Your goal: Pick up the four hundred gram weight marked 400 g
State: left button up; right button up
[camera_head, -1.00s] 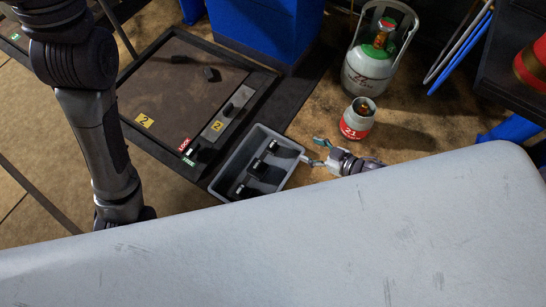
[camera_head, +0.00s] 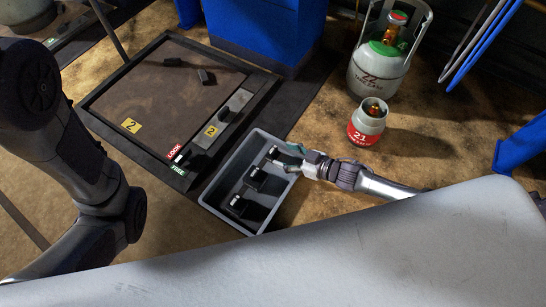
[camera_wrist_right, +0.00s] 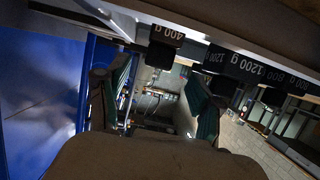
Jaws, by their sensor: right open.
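The weight marked 400 g (camera_wrist_right: 167,35) is a black block with a white label and a darker knob. It shows at the top of the right wrist view, ahead of and between my right gripper's spread fingers (camera_wrist_right: 158,82). No finger visibly grips it. In the head view my right gripper (camera_head: 292,158) is over the far right rim of the grey bin (camera_head: 220,212), close to the far black weight (camera_head: 274,154). Labels cannot be read there. My left arm is at the left of the head view, its gripper out of view.
The bin also holds a middle weight (camera_head: 255,178) and a near weight (camera_head: 237,204). Labels of 1200 g (camera_wrist_right: 240,65) and 800 g show in the wrist view. A small gas cylinder (camera_head: 367,122) and a larger one (camera_head: 390,62) stand behind. A scale platform (camera_head: 150,95) lies left.

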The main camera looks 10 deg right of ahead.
aim_at(276, 152)
jog(key=b+x, duration=0.4)
jog(key=shift+w+a+f, duration=0.1)
jog(key=shift+w+f, duration=0.1)
jog(key=shift+w, duration=0.05)
jog(key=shift+w+a+b, duration=0.3)
jog(key=shift+a+b, duration=0.05)
jog(key=shift+r, duration=0.1)
grip_shut()
